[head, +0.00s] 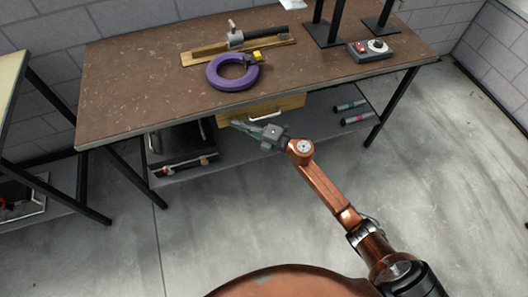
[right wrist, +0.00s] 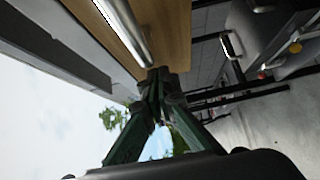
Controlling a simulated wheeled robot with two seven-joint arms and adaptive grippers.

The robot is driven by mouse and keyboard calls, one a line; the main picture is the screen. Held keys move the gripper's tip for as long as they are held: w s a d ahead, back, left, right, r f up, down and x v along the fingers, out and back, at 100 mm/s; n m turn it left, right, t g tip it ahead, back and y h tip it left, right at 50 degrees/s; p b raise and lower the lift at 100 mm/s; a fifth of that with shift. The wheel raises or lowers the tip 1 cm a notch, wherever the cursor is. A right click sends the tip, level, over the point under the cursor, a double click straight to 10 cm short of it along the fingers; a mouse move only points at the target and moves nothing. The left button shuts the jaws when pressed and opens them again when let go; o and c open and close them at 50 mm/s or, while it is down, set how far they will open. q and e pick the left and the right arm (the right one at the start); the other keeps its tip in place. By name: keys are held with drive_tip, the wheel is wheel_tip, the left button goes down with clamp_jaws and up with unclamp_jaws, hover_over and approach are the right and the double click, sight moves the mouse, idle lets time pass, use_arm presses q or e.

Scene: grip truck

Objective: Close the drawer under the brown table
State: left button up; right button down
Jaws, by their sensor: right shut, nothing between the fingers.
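The brown table (head: 150,75) stands against the wall in the head view. Under its top edge is a wooden drawer (head: 288,103) with a metal handle. The drawer front also fills the upper middle of the right wrist view (right wrist: 172,30), with the silver handle (right wrist: 122,28) running across it. My right gripper (head: 236,124) is shut and empty, just in front of the drawer's left part. In the right wrist view its fingertips (right wrist: 157,76) meet close to the handle's end; I cannot tell whether they touch it. How far the drawer stands out is hard to judge. My left gripper is out of view.
On the table lie a purple ring (head: 232,72), a wooden board with a clamp (head: 238,42), and a grey control box (head: 370,49). A black toolbox (head: 182,150) and several dark cylinders sit on the lower shelf. The floor in front is clear.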

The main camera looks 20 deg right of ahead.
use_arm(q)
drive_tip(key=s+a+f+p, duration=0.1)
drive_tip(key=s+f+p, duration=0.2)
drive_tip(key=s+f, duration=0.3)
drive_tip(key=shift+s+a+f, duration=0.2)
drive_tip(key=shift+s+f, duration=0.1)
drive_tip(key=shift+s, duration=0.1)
use_arm(e)
drive_tip(key=s+a+v, duration=0.1)
drive_tip(key=v, duration=1.1)
drive_tip(key=shift+s+a, duration=0.25)
drive_tip(key=shift+f, duration=0.15)
